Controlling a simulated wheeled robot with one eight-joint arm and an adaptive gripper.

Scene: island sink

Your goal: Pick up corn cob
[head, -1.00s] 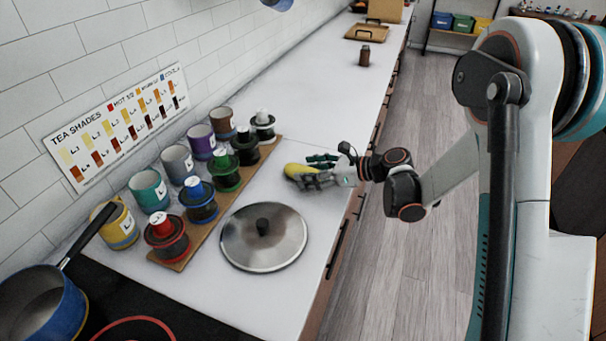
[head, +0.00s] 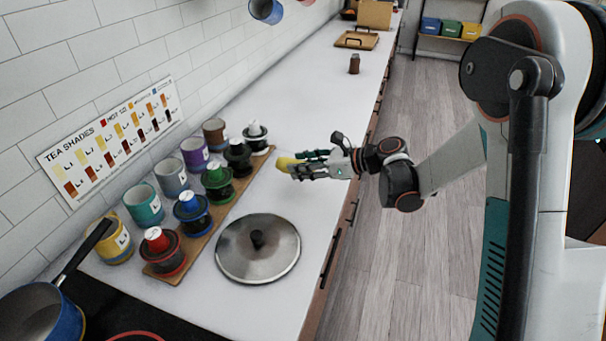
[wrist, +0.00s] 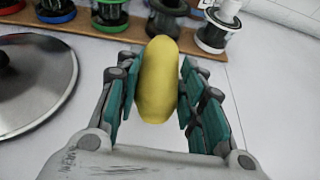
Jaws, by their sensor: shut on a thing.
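The corn cob (wrist: 158,80) is a plain yellow, elongated shape held upright in the picture between the teal-padded fingers in the wrist view. In the head view its yellow end (head: 285,163) sticks out past the fingertips, and the rest is hidden by the fingers. My gripper (head: 300,166) is shut on the corn cob, over the white counter (head: 285,203) near the right end of the wooden board. It also shows in the wrist view (wrist: 157,95), with fingers on both sides of the cob. I cannot tell exactly how high the cob is above the counter.
A metal lid (head: 258,262) lies on the counter, nearer than the gripper. Several coloured jars and mugs stand along the wooden board (head: 226,205) at left. A blue pan (head: 45,318) sits on the dark stove. The far counter is mostly clear, with a small brown jar (head: 354,64).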

